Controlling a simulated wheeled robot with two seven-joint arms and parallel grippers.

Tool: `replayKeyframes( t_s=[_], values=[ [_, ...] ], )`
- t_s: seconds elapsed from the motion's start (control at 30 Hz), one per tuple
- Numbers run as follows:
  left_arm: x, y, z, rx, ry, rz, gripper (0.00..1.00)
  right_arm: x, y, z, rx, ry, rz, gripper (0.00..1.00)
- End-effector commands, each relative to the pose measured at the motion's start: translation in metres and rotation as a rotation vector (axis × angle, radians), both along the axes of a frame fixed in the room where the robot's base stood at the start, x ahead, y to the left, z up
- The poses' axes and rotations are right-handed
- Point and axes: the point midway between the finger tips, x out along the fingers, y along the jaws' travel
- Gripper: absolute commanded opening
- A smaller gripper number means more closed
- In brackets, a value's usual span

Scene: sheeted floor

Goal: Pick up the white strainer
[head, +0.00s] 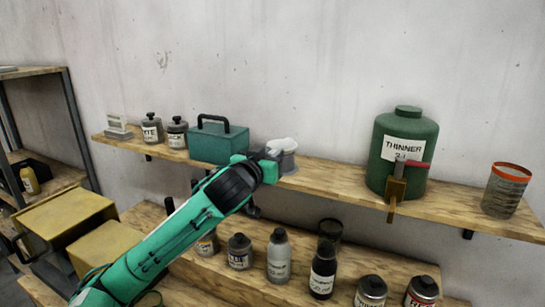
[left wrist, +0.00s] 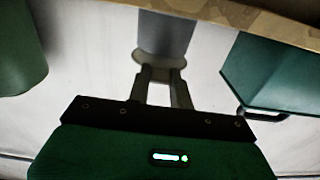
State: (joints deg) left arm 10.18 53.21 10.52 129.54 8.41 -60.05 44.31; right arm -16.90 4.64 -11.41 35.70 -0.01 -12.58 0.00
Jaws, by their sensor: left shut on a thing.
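The white strainer (head: 287,150) is at the middle of the upper shelf, right of the green toolbox. It looks like a pale cup with a wider rim. My left gripper (head: 270,153) reaches it from the front and is shut on it. In the left wrist view the two fingers (left wrist: 162,76) meet the strainer's pale rim, with its grey body (left wrist: 164,33) beyond. The gripper and arm partly hide the strainer in the head view. I cannot tell whether its base is clear of the shelf. My right gripper is not in view.
The upper shelf (head: 340,180) holds a green toolbox (head: 218,141) to the left, a large green thinner tank (head: 403,140) to the right and a red-rimmed can (head: 505,190). Several labelled bottles (head: 279,257) and jars stand on the lower shelf. Yellow boxes (head: 65,213) are at left.

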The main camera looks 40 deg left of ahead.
Motion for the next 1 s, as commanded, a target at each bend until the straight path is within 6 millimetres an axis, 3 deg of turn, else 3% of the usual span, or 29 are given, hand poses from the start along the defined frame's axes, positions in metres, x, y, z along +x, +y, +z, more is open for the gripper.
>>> replayKeyframes(
  t_s=[1.0],
  values=[
    [-0.001,0.000,0.139,0.002,-0.006,0.001,0.09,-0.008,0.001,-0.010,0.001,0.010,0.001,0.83]
  ],
)
